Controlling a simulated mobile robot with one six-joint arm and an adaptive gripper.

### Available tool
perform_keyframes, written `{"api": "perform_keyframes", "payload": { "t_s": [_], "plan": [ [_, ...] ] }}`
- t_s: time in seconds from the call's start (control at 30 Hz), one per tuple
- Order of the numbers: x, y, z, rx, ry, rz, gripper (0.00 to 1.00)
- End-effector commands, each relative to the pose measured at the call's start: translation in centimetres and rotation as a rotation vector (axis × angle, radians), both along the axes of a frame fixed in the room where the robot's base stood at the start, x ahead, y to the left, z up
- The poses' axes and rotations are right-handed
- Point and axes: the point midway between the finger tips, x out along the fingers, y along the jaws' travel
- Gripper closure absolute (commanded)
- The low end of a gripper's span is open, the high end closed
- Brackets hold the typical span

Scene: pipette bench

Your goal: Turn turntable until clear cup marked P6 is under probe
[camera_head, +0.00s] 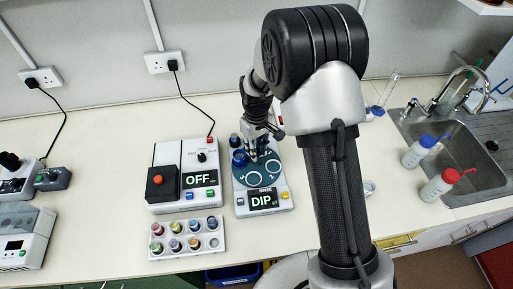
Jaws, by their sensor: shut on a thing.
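The turntable (241,176) is a dark teal disc on a white unit with a display reading "DIP". Two pale ring-shaped places or clear cups (255,180) show on its front and right parts. A blue round part (239,158) sits at its left rear. No P6 mark can be read at this size, and I cannot make out the probe. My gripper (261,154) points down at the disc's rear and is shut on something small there. The fingers and arm hide what it holds and the rear of the disc.
Left of the unit stands a white box (170,206) with a red button and a display reading "OFF". In front is a white rack (181,252) of coloured pots. Two wash bottles (437,188) stand by the sink (477,152) at right.

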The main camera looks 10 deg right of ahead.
Motion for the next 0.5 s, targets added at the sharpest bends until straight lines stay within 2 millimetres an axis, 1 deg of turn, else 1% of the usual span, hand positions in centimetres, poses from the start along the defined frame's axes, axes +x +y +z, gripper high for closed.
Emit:
{"api": "perform_keyframes", "payload": {
  "t_s": [0.5],
  "plan": [
    [0.01, 0.00, 0.01, 0.000, 0.000, 0.226, 1.00]
  ]
}}
